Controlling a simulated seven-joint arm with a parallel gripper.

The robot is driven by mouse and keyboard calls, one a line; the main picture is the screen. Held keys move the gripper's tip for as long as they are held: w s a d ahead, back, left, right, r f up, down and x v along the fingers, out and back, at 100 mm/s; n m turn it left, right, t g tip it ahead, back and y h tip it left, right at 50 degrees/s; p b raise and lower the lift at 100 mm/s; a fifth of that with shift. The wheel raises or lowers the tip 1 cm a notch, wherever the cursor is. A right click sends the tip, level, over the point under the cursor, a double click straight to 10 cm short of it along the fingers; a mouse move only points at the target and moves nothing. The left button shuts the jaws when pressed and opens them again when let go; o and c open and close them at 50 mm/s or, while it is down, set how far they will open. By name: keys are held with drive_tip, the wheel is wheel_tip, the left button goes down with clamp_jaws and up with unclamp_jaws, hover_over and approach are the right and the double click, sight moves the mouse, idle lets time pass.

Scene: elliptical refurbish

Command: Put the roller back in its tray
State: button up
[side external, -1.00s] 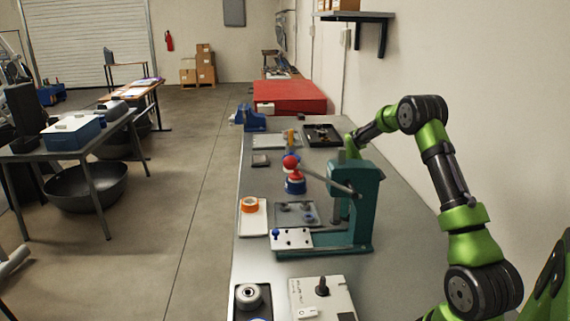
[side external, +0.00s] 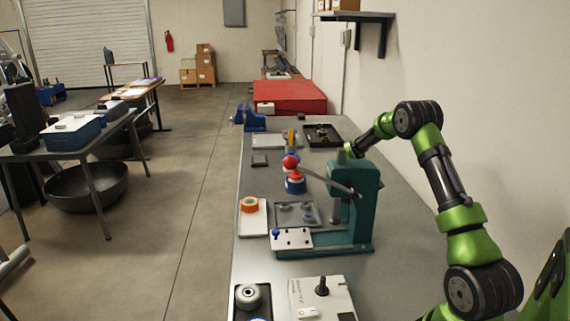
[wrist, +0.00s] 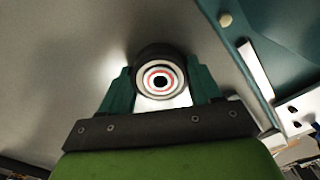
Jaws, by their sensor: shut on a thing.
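My gripper (wrist: 160,84) is shut on the roller (wrist: 160,72), a dark round piece whose end shows pale and red rings around a dark centre. The roller sits between the two teal fingers, over a plain grey surface. In the side view my gripper is mostly hidden behind the green press, and I cannot see the roller there. A black tray (side external: 238,312) at the near left edge of the bench holds a grey wheel-like part (side external: 248,296). Another dark tray (side external: 338,141) with small parts lies at the far right. I cannot tell which tray is the roller's.
The green press (side external: 366,205) with a red-knobbed lever stands mid-bench, close to my gripper. Around it are a grey parts tray (side external: 282,221), an orange ring (side external: 250,204) on a white tray and a blue vise (side external: 252,121). The bench's right side is fairly clear.

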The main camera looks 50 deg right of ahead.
wheel_tip(320, 180, up, 9)
drive_tip(key=shift+r, duration=0.15)
drive_tip(key=w+a+r+m, duration=0.2)
drive_tip(key=w+a+r, duration=0.1)
drive_tip(key=a+r, duration=0.4)
drive_tip(key=w+a+r+m, duration=0.1)
drive_tip(key=w+a+r, duration=0.35)
drive_tip(key=r, duration=0.35)
drive_tip(key=w+a+r, duration=0.2)
drive_tip(key=a+r, duration=0.2)
drive_tip(key=a, duration=0.6)
drive_tip(key=w+a+r, duration=0.1)
drive_tip(key=a+r, duration=0.4)
drive_tip(key=a, duration=0.5)
drive_tip(key=shift+w+d+f+n, duration=1.25)
drive_tip(key=shift+w+d+f, duration=0.15)
drive_tip(key=shift+f, duration=3.85)
drive_tip(key=shift+w+d+f+n, duration=1.3)
drive_tip(key=shift+d+f, duration=0.25)
drive_tip(key=shift+f, duration=3.75)
drive_tip(key=shift+w+d+f+n, duration=1.25)
drive_tip(key=shift+w+d+f, duration=0.15)
drive_tip(key=shift+f, duration=3.85)
